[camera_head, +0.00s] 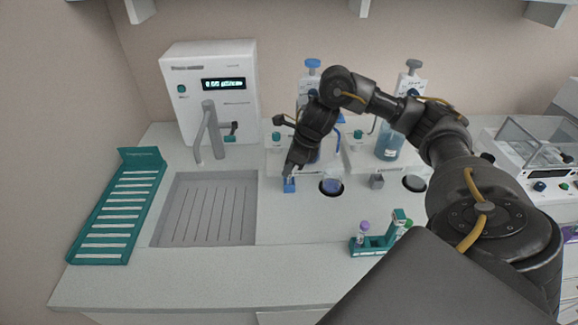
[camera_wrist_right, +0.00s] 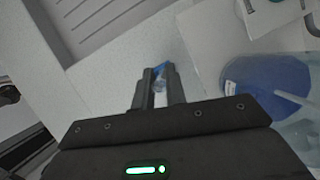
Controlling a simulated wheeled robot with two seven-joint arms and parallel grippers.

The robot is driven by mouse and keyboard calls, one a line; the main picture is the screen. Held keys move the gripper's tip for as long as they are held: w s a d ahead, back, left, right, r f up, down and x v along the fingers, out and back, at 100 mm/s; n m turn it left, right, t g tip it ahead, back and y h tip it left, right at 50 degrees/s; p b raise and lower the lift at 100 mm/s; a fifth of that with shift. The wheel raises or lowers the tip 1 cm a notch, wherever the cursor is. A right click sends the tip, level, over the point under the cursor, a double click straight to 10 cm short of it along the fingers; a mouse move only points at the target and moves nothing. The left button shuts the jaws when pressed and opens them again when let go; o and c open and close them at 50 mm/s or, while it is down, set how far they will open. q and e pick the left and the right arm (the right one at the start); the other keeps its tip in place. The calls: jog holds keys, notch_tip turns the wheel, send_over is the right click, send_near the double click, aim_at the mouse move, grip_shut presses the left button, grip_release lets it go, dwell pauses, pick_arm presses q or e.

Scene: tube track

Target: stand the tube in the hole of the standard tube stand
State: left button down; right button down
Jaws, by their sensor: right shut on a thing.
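My right gripper (camera_head: 291,170) reaches down just above a small blue block-like stand (camera_head: 289,186) to the right of the sink. It is shut on a small clear tube, which shows between the fingertips in the right wrist view (camera_wrist_right: 160,84). Blue shows at the fingertips there, and I cannot tell how much of it is the stand. Whether the tube's lower end is inside the stand's hole is hidden. A small grey block-like stand (camera_head: 376,181) is farther right; I cannot tell which one is the standard stand. My left gripper is not in view.
A blue-filled beaker (camera_head: 332,185) sits close to the right of my gripper. A ridged sink (camera_head: 207,215) and faucet (camera_head: 212,130) are at left. A teal rack (camera_head: 372,243) with tubes stands near the front edge. The counter between is clear.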

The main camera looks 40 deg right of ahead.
jog(key=shift+f, duration=0.1)
jog(key=c, duration=1.3)
grip_release()
jog(key=shift+c, duration=0.2)
jog(key=p+v, duration=0.2)
jog(key=v, duration=0.8)
jog(key=shift+r, duration=0.4)
jog(key=shift+d, duration=0.1)
